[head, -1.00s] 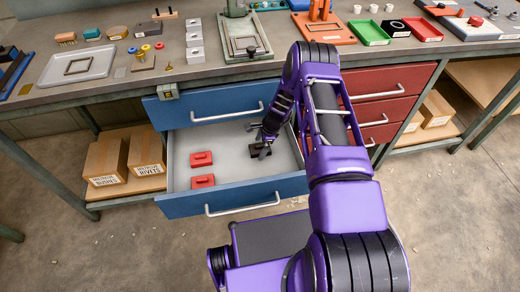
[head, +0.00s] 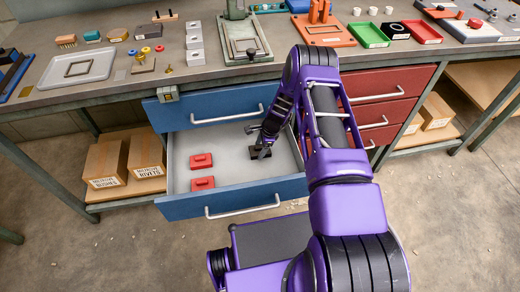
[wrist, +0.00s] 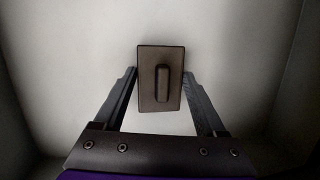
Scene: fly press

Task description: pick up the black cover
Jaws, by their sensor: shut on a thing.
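The black cover (head: 256,153) is in the open blue drawer, right of two red covers. In the wrist view the black cover (wrist: 171,80) is a dark rectangular plate with a raised grip bar along its middle. My gripper (head: 262,148) reaches down into the drawer at the cover. In the wrist view the fingers of my gripper (wrist: 160,88) stand on either side of the plate, with their tips at its edges. The gripper is shut on the cover. I cannot tell whether the cover is clear of the drawer floor.
Two red covers (head: 202,160) (head: 203,184) lie in the left part of the drawer (head: 230,172). The drawer front with its handle (head: 242,205) is toward me. A closed blue drawer (head: 216,106) is above, and red drawers (head: 385,84) stand to the right.

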